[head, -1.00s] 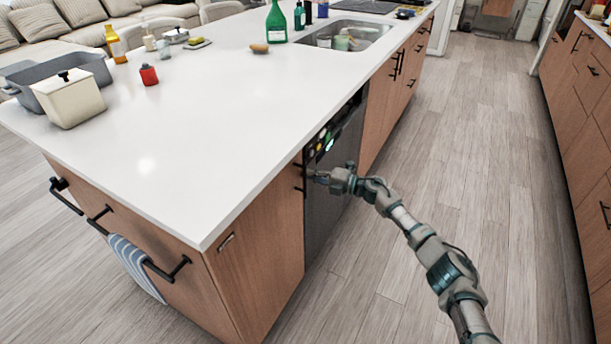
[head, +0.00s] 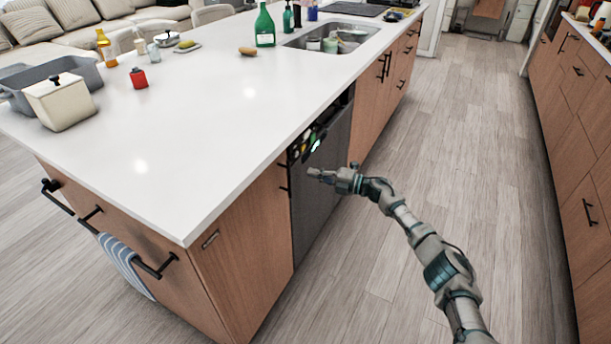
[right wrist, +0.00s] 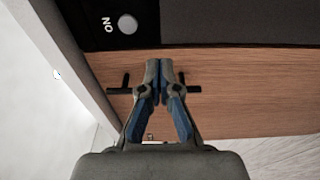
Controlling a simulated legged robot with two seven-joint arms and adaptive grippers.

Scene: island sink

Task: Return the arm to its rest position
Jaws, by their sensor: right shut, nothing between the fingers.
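My right arm (head: 430,255) reaches in from the lower right of the head view. Its right gripper (head: 312,173) is in front of the dark dishwasher (head: 322,200) in the island's side. In the right wrist view the fingers (right wrist: 165,68) are together and empty. They overlap a black handle (right wrist: 208,90) on a wood panel in the picture; whether they touch it I cannot tell. A round button (right wrist: 127,25) with the letters ON shows on the dark panel beside it. My left gripper is not in view.
The white countertop (head: 190,150) overhangs close to the right gripper. Cabinet handles (head: 384,67) stick out along the island's side. The wood floor (head: 470,160) between the island and the right-hand cabinets (head: 570,150) is clear.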

